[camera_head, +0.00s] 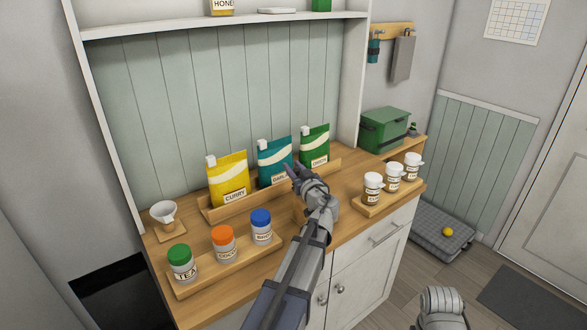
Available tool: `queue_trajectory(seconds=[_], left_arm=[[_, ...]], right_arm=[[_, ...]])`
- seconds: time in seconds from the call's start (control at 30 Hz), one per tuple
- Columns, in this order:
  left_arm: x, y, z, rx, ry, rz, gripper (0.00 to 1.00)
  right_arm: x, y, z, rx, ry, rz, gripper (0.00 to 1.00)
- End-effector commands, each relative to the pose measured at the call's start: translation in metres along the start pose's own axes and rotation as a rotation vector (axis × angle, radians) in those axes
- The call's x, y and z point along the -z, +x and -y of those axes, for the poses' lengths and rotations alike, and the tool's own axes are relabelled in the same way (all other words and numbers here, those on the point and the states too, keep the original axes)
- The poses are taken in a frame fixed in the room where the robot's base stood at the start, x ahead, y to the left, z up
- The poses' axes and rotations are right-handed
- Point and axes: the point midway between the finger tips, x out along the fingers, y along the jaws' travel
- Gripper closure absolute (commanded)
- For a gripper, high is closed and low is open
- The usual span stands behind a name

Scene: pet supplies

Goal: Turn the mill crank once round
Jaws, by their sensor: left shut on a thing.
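My left gripper (294,174) is over the middle of the wooden counter, in front of the teal and green bags. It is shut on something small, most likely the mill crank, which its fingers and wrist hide. A bit of brown wood (299,211) shows just left of my wrist; I cannot tell whether it is part of the mill. The rest of the mill is hidden behind my left arm. My right gripper is out of view; only a grey part of my other arm shows at the bottom right.
The counter (345,208) holds a rack of yellow (228,180), teal (274,160) and green (314,146) bags.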

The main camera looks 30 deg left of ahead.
Motion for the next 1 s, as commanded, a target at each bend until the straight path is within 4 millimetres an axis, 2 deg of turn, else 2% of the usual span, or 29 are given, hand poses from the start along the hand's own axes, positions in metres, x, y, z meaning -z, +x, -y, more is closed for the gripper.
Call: queue_trajectory(seconds=[0.27,0.47,1.0], left_arm=[[0.000,0.001,-0.001,-0.019,0.000,0.000,1.00],[0.000,0.005,-0.005,-0.109,0.000,0.000,1.00],[0.000,0.020,-0.043,-0.597,0.000,0.000,1.00]], right_arm=[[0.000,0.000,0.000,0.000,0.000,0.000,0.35],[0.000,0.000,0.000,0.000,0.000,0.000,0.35],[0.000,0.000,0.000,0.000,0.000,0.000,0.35]])
